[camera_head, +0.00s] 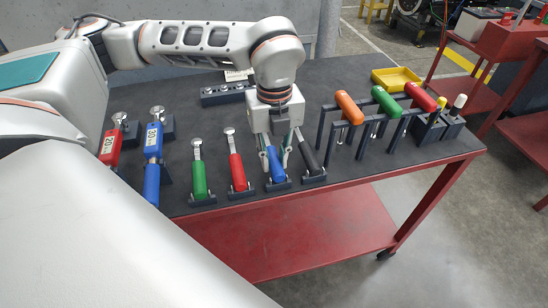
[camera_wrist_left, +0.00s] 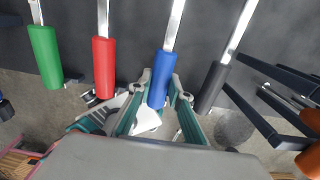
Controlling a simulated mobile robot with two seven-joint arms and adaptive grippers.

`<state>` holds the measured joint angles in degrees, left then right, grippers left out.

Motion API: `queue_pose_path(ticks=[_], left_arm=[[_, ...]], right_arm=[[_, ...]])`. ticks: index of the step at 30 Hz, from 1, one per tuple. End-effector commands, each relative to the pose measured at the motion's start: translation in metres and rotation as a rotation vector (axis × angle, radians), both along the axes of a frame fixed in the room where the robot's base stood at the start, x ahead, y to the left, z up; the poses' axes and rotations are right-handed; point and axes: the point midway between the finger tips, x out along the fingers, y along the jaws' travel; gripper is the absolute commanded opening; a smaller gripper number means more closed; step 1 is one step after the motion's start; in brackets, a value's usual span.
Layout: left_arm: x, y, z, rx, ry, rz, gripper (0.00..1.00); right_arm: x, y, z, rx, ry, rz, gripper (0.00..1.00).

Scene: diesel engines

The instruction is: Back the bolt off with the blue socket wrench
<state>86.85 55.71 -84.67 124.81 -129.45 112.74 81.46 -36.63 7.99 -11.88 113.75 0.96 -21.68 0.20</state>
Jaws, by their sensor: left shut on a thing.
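The blue socket wrench (camera_head: 277,170) has a blue handle and a metal shaft. It lies in its dark holder near the front edge of the table, between a red-handled wrench and a black-handled one. My left gripper (camera_head: 276,157) reaches down over it, its fingers on either side of the handle. In the left wrist view the blue handle (camera_wrist_left: 162,82) sits between the two fingertips of my left gripper (camera_wrist_left: 160,92), which is shut on it. The head end is hidden behind my gripper in the head view. The bolt cannot be made out. My right gripper is out of view.
Close beside the held wrench are the red wrench (camera_head: 237,172) and the black wrench (camera_head: 307,155); the green one (camera_head: 199,178) is farther left. Rack posts (camera_head: 340,125) with orange, green and red handles stand right. A yellow tray (camera_head: 397,79) lies behind them.

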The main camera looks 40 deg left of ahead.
Motion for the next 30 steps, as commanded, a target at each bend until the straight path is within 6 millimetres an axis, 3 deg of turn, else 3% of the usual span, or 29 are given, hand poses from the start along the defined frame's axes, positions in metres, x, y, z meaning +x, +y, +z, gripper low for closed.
queue_pose_path(ticks=[15, 28, 30], left_arm=[[0.0, 0.0, 0.047, -0.001, -0.003, 0.0, 0.0], [0.0, 0.0, 0.046, -0.001, -0.001, 0.0, 0.0], [0.001, 0.0, 0.054, -0.001, -0.004, -0.007, 0.0]], right_arm=[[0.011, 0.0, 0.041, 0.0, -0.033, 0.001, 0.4], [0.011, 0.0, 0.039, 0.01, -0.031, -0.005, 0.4], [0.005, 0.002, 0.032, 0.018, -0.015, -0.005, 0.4]])
